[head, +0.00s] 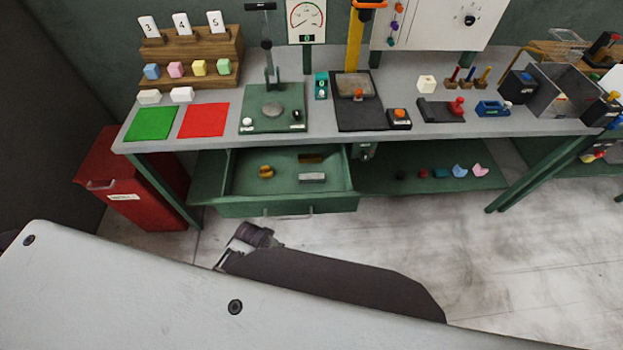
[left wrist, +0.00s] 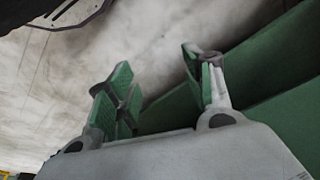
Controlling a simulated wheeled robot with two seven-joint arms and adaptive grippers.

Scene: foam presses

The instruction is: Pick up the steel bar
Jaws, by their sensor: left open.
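The steel bar (head: 312,177) is a short pale grey block lying on the floor of the open green drawer (head: 240,180), right of the drawer's middle. My left gripper (head: 228,257) is in front of and below the drawer front in the head view, apart from the bar and partly hidden by my own arm. In the left wrist view the left gripper (left wrist: 157,65) has its two green-padded fingers spread, with nothing between them. The steel bar does not show in that view. My right gripper is in neither view.
A yellow-brown piece (head: 265,171) and a dark brass-coloured block (head: 311,158) lie in the drawer too. The drawer handle (head: 288,214) sticks out in front. The workbench (head: 335,143) overhangs the drawer's back. A red cabinet (head: 130,190) stands at left.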

